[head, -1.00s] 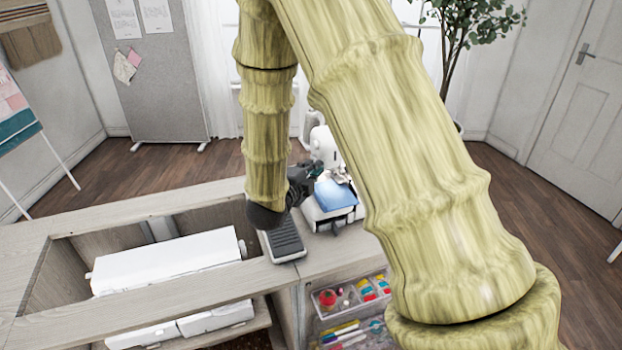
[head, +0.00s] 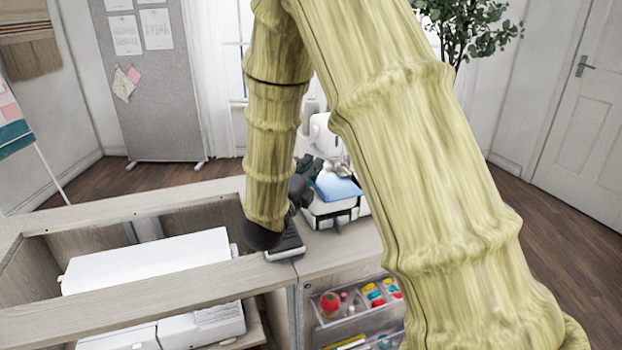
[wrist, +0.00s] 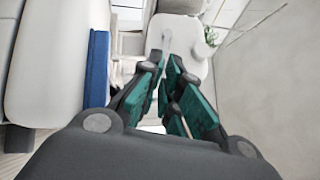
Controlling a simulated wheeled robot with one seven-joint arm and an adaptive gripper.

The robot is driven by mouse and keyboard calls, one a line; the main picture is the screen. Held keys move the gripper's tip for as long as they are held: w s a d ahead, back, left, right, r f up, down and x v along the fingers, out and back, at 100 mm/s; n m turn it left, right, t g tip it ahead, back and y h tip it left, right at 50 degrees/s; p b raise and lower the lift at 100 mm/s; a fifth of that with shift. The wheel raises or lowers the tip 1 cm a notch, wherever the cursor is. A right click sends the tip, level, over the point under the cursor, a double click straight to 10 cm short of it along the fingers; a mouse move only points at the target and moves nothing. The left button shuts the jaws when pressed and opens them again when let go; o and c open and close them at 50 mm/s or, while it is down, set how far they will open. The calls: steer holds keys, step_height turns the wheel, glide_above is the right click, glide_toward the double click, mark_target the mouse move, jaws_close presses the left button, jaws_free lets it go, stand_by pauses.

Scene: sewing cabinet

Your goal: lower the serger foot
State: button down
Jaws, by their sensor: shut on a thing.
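The white serger (head: 325,138) stands on the right part of the cabinet top, with a blue cloth (head: 338,188) at its front. My arm hides much of it, and the presser foot cannot be made out. My gripper (head: 318,164) is at the left side of the serger, beside the blue cloth. In the wrist view my gripper (wrist: 170,66) has its teal-padded fingers drawn close together, shut on a small part of the serger. That part is mostly hidden between the fingertips. A white body (wrist: 48,60) and a blue slab (wrist: 97,68) lie left of the fingers.
A white machine (head: 150,262) sits in the cabinet's open well at left. A clear drawer (head: 350,318) with colourful notions is below at front. The floor beyond is clear.

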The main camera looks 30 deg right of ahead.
steer(key=shift+w+f+m+h+b, duration=0.1)
steer(key=shift+f+m+h+b, duration=0.55)
steer(key=shift+b, duration=1.1)
steer(key=shift+r+y, duration=0.1)
steer(key=shift+y, duration=0.15)
steer(key=c, duration=1.6)
jaws_free()
steer(key=v, duration=1.2)
